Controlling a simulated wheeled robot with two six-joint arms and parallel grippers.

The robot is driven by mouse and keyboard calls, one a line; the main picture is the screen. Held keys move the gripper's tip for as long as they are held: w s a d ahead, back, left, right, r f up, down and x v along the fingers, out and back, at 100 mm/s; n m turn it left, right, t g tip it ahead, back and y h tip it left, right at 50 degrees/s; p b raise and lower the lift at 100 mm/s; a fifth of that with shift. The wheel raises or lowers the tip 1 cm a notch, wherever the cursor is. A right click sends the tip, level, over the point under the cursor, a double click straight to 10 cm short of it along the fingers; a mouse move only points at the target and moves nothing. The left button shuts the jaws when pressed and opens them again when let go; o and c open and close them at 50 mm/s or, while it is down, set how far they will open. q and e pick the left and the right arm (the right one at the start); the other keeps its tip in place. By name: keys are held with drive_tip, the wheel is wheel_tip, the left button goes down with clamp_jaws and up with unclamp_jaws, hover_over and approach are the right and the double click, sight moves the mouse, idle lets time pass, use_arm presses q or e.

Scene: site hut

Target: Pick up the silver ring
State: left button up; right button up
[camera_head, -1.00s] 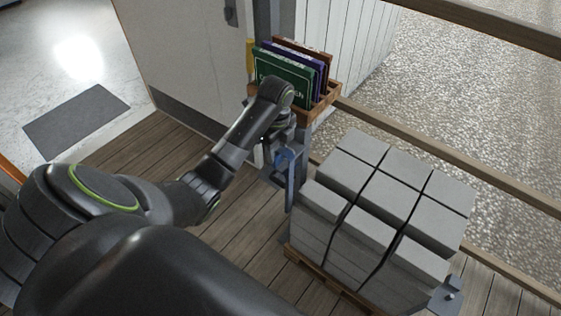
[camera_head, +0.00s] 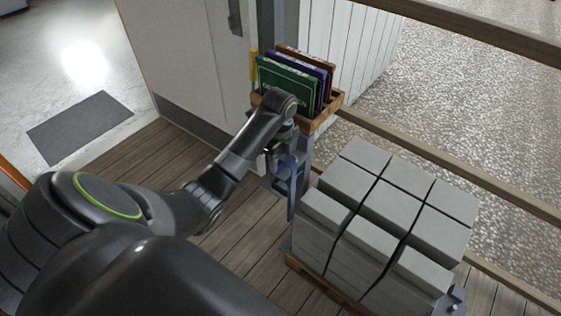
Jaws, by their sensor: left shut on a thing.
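I cannot make out a silver ring in the camera_head view; the arm and its wrist may hide it. My left arm reaches in from the left. My left gripper (camera_head: 272,176) points down beside a grey-blue stand (camera_head: 292,200), just in front of the small wooden crate. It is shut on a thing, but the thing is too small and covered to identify. A blue part (camera_head: 286,166) shows right beside the gripper; I cannot tell whether they touch. My right gripper cannot be made out.
A wooden crate (camera_head: 325,112) holds several upright books or folders (camera_head: 287,85). Grey blocks (camera_head: 387,210) are stacked on a pallet at the right. A wooden rail crosses behind them. A grey door panel (camera_head: 185,60) stands behind. Plank floor at left is clear, beside a dark mat (camera_head: 80,127).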

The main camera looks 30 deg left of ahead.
sight(280, 161)
use_arm(q)
wheel_tip(280, 161, up, 8)
drive_tip(key=p, duration=0.6)
drive_tip(key=shift+r+p, duration=0.6)
use_arm(e)
drive_tip(key=shift+s+a+r, duration=0.1)
drive_tip(key=shift+s+r, duration=0.35)
drive_tip(key=shift+r, duration=0.4)
drive_tip(key=shift+s+a+r, duration=0.1)
drive_tip(key=shift+s+r, duration=0.4)
drive_tip(key=shift+r, duration=0.35)
drive_tip(key=shift+s+a+r, duration=0.1)
drive_tip(key=shift+s+r, duration=0.35)
drive_tip(key=shift+r, duration=0.4)
